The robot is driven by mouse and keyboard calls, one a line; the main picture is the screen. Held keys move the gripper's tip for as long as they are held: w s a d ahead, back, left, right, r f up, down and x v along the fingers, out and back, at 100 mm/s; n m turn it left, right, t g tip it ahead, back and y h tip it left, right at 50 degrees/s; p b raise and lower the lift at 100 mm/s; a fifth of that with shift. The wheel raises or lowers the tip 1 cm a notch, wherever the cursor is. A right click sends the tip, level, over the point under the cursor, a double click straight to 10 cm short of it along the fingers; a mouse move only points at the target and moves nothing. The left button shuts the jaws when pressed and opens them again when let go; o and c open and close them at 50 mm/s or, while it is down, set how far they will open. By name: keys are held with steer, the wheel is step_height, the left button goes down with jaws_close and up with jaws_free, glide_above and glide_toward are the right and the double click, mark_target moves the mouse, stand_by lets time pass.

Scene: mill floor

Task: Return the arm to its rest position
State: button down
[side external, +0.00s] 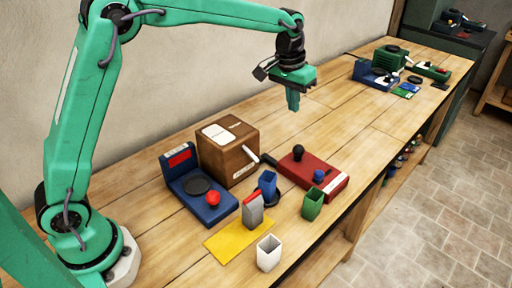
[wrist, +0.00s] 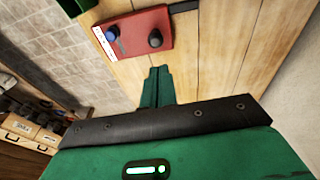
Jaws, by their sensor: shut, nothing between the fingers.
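My green arm reaches over the wooden bench (side external: 345,125) from its base at the left. My gripper (side external: 293,104) hangs above the bench, pointing down, high and clear of every object. Its fingers are together with nothing between them. In the wrist view my gripper (wrist: 158,72) also shows with its fingers shut, and the red box with a black knob and a blue button (wrist: 132,32) appears beyond the fingertips. In the side view this red box (side external: 325,182) sits on the bench below and nearer the camera.
A wooden box with a crank (side external: 228,155), a blue scale-like device (side external: 200,195), a yellow mat (side external: 238,236) with a grey-and-red container (side external: 253,212), and blue (side external: 268,184), green (side external: 313,203) and white (side external: 269,254) cups stand nearby. Green and blue devices (side external: 390,62) stand at the far end.

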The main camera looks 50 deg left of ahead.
steer(key=s+a+r+t, duration=0.1)
steer(key=s+a+r, duration=0.1)
steer(key=s+r, duration=0.35)
steer(key=s+a+r+t, duration=0.1)
steer(key=s+a+r, duration=0.15)
steer(key=s, duration=0.65)
steer(key=s+a+f, duration=0.1)
steer(key=s+f, duration=0.1)
steer(key=s, duration=0.6)
steer(key=s+a+f+t, duration=0.1)
steer(key=s+a+f, duration=0.1)
steer(key=s, duration=0.7)
steer(key=shift+a+f+t, duration=0.2)
steer(key=shift+f+t, duration=0.05)
steer(key=shift+t, duration=0.05)
